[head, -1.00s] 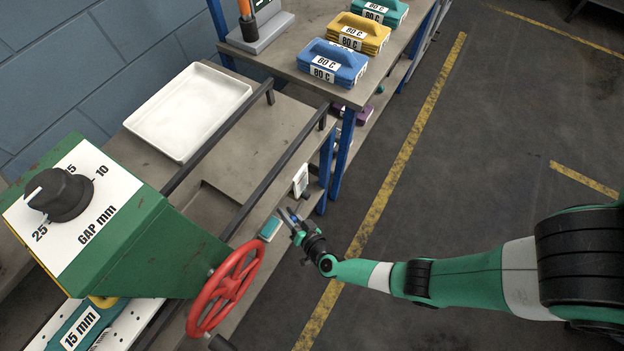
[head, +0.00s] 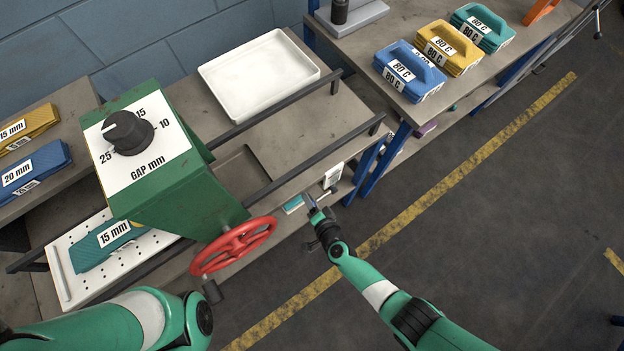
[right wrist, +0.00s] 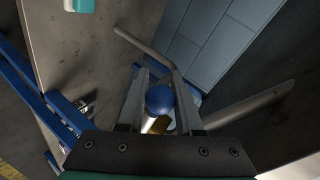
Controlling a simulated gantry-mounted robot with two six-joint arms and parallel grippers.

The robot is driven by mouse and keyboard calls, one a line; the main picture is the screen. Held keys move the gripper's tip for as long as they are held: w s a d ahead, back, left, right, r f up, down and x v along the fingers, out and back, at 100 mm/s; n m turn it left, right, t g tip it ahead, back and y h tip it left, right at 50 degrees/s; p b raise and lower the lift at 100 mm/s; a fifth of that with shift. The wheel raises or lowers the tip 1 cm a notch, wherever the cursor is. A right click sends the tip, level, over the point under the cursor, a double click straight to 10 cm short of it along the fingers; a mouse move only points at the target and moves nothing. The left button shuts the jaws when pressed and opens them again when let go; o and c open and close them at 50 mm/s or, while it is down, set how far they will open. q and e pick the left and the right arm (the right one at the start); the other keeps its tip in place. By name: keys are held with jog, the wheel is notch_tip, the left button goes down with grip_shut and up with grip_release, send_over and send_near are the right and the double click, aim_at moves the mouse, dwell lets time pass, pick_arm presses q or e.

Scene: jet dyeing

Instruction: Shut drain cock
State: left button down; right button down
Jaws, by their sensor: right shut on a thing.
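My right gripper (head: 312,205) is low at the front edge of the bench, below the tray. In the right wrist view its two fingers (right wrist: 158,100) are on either side of a blue rounded knob (right wrist: 159,98), apparently the drain cock's handle, and are shut on it. A brass-coloured part (right wrist: 157,125) shows just below the knob. The rest of the cock is hidden by the gripper, so I cannot tell its position. My left arm shows at the lower left of the head view, but its gripper is out of view.
A red handwheel (head: 233,245) on the green gap housing (head: 190,200) stands left of the right gripper. A bent grey pipe (right wrist: 150,48) is near the fingers. A white tray (head: 258,75) lies on the bench.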

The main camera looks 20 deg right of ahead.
jog(key=shift+w+r, duration=0.1)
jog(key=shift+r, duration=0.05)
jog(key=c, duration=0.6)
grip_release()
jog(key=p+v, duration=0.7)
jog(key=v, duration=0.4)
jog(key=shift+s+p, duration=0.35)
